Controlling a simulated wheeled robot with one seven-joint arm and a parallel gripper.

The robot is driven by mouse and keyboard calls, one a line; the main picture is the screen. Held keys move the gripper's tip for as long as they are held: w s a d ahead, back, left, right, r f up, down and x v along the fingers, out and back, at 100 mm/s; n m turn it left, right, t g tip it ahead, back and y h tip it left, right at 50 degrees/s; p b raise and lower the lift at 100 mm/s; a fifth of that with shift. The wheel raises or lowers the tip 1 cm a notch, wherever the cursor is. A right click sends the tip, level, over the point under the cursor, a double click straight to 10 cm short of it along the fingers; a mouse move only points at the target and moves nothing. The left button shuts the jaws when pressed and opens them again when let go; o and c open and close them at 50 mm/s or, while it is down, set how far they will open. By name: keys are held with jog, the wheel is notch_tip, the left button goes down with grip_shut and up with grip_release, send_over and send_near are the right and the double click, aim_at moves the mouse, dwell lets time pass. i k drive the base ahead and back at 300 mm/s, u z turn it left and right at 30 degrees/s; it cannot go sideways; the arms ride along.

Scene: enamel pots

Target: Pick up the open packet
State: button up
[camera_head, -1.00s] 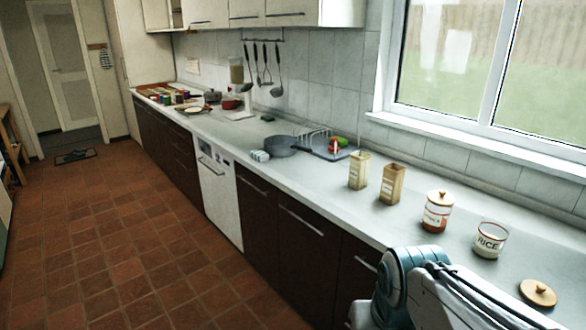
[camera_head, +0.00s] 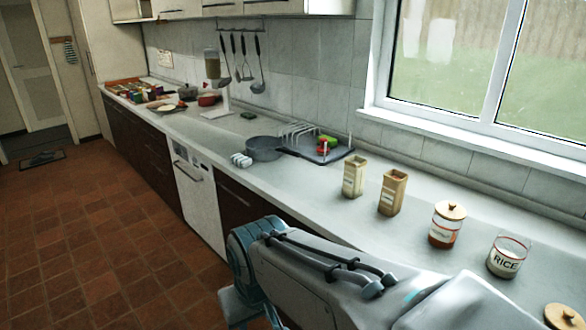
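Two upright packets stand side by side on the worktop, near the middle right. The left one is a pale cream packet (camera_head: 354,177) with a label. The right one is a browner packet (camera_head: 392,193), also labelled. Both are small in the picture, and I cannot tell for sure which one is open. My arm crosses the bottom of the view, in front of the worktop edge and below the packets. My gripper is out of view.
Right of the packets stand a lidded jar (camera_head: 446,224) and an open RICE jar (camera_head: 507,257), with a wooden lid (camera_head: 564,316) in the corner. Left are a grey pan (camera_head: 264,149) and a dark tray (camera_head: 326,152) with a rack. The window wall (camera_head: 470,150) bounds the worktop behind.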

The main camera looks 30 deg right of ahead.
aim_at(354, 170)
jog(key=z, duration=0.5)
jog(key=i, duration=1.15)
jog(key=z, duration=0.9)
